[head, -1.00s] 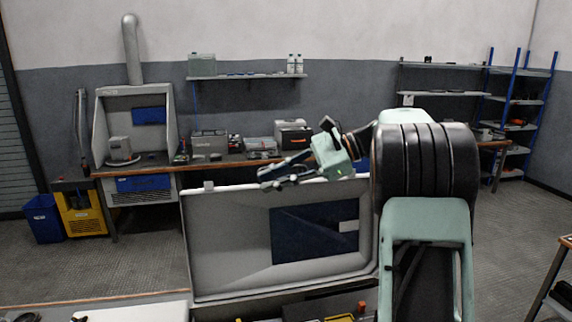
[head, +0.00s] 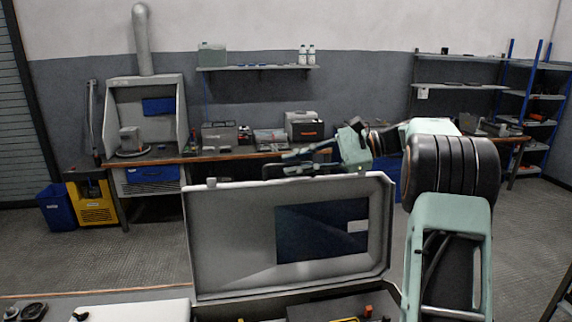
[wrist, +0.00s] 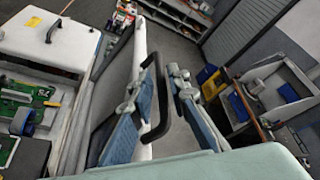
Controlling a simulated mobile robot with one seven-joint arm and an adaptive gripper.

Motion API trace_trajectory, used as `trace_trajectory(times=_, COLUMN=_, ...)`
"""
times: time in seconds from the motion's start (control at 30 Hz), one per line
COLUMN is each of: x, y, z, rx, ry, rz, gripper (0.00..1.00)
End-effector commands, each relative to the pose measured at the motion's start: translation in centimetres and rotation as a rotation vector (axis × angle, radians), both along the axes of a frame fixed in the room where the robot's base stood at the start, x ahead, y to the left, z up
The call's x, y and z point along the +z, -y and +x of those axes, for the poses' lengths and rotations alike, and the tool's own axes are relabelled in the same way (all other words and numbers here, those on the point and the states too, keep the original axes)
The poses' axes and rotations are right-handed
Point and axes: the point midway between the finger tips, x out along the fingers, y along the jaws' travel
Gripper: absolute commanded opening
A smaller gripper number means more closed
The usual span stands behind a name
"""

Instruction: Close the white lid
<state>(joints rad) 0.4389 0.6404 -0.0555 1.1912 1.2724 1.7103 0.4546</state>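The white lid (head: 235,235) stands open, nearly upright, at the back of its case in the head view. Its inside faces me and bears a dark blue panel (head: 300,232). In the wrist view, the lid's pale edge (wrist: 138,55) runs down the middle, with a black handle (wrist: 155,112) on it. My gripper (head: 272,168) is at the lid's top edge in the head view. In the wrist view my gripper (wrist: 163,80) is open, its two fingers apart on either side of the handle. I cannot tell whether they touch it.
A closed white case (head: 135,310) with a black handle lies at the front left. The open case holds parts, including a green circuit board (wrist: 20,95). A workbench (head: 230,156) with equipment runs along the back wall. The floor between is clear.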

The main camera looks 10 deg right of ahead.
Motion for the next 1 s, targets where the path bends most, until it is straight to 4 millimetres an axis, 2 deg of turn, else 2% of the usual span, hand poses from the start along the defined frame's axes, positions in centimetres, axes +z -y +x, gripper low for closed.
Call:
trace_trajectory(times=0.1, x=-0.4, y=-1.4, z=0.4, rx=0.001, ry=-0.002, rz=0.001, gripper=0.16)
trace_trajectory(times=0.23, x=-0.6, y=-2.1, z=0.6, rx=0.001, ry=0.0, rz=-0.001, gripper=0.16)
trace_trajectory(times=0.53, x=-0.7, y=-2.3, z=0.6, rx=-0.001, ry=0.0, rz=-0.001, gripper=0.15)
trace_trajectory(times=0.67, x=-0.7, y=-2.2, z=0.6, rx=0.0, ry=-0.001, rz=-0.001, gripper=0.0)
trace_trajectory(times=1.0, x=-0.7, y=-2.2, z=0.6, rx=0.0, ry=-0.001, rz=-0.001, gripper=0.0)
